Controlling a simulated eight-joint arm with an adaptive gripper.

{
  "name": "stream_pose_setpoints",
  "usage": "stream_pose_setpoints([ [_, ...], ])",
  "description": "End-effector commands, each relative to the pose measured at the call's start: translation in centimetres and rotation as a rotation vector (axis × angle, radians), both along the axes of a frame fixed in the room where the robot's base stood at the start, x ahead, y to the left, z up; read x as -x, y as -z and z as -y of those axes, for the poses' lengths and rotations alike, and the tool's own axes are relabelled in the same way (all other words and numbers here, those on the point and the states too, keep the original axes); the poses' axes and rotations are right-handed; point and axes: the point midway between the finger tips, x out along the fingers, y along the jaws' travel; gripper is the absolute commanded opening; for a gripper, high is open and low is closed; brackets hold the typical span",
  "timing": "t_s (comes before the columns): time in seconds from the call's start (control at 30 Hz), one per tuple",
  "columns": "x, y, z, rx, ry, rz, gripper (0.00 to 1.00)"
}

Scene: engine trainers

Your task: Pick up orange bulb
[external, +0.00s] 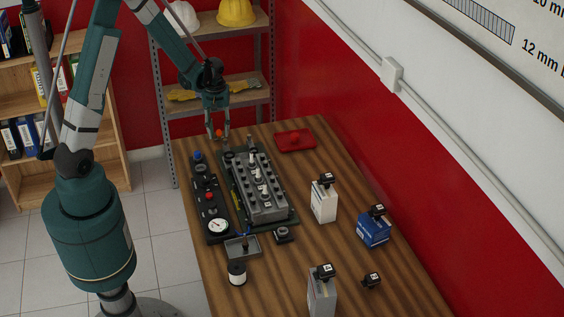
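A small orange bulb (219,133) shows at the far end of the table, right between the fingertips of my gripper (220,134). My gripper points down there, with one finger on each side of the bulb. The picture is too small to tell whether the fingers touch the bulb or stand apart from it. I also cannot tell whether the bulb is seated on something or held up.
A black panel (213,210) with blue and red knobs and a white gauge lies near the bulb. A grey engine block (262,190) stands beside it. A red tray (310,141) lies to the right. Boxes, including a white one (324,205) and a blue one (373,231), stand nearer.

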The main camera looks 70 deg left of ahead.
Motion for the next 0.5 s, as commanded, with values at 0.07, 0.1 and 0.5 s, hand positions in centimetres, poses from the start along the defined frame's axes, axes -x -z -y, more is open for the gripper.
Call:
stream_pose_setpoints([
  [0.07, 0.0, 0.8, 0.0, 0.000, 0.000, 0.000, 0.32],
  [0.1, 0.0, 1.0, 0.0, 0.000, 0.000, 0.000, 0.32],
  [0.5, 0.0, 1.7, 0.0, 0.000, 0.000, 0.000, 0.32],
])
